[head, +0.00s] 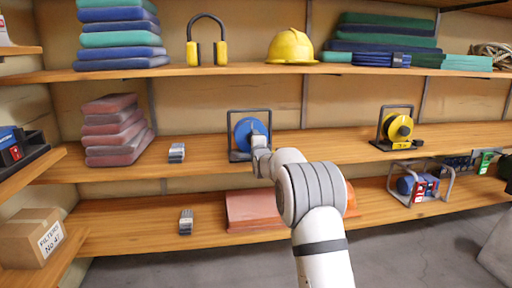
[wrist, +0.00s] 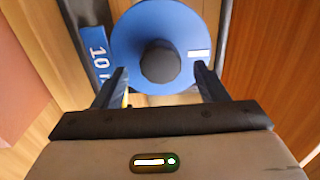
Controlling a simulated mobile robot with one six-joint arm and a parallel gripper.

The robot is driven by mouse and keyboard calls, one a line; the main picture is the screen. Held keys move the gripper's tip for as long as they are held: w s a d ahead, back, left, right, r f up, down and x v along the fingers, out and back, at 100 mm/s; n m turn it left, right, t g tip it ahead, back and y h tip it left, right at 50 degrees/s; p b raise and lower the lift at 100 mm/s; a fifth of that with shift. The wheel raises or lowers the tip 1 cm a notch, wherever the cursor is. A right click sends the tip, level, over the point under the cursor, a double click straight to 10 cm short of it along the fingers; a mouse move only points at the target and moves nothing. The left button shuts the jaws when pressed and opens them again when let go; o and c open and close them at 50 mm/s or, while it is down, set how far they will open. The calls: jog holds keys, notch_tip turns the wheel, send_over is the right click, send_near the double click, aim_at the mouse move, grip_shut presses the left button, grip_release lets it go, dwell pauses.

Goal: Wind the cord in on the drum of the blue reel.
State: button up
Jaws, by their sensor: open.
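The blue reel (head: 244,134) stands upright in a dark frame on the middle shelf, partly hidden by my arm in the head view. In the wrist view the blue reel (wrist: 183,22) fills the top middle, with a dark round hub or knob (wrist: 160,62) facing me. A blue plate (wrist: 94,48) with "10" on it shows at its left. My gripper (wrist: 160,82) is open, its two fingers either side of and just below the knob, apart from it in the picture. In the head view my gripper (head: 259,150) is right in front of the reel. I cannot make out the cord.
A yellow reel (head: 398,128) stands farther right on the same shelf. A small grey object (head: 176,153) and folded red cloths (head: 116,130) lie to the left. The shelf between the two reels is clear. A yellow helmet (head: 291,47) sits on the shelf above.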

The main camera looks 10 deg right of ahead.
jog(key=shift+s, duration=2.5)
jog(key=s+r+n+g+p, duration=0.35)
jog(key=s+r+p, duration=0.3)
jog(key=s, duration=0.35)
jog(key=s+r+n+g+p, duration=0.3)
jog(key=s+r+n+p, duration=0.15)
jog(key=s+p, duration=0.4)
jog(key=s+r+n+g+p, duration=0.3)
jog(key=s+p, duration=0.4)
jog(key=s, duration=1)
jog(key=s+r+n+g+p, duration=0.3)
jog(key=s+n+g+p, duration=0.3)
jog(key=s, duration=1.2)
jog(key=shift+s+a+n+p, duration=0.3)
jog(key=shift+n+p, duration=0.2)
jog(key=shift+p, duration=0.4)
jog(key=shift+r, duration=0.1)
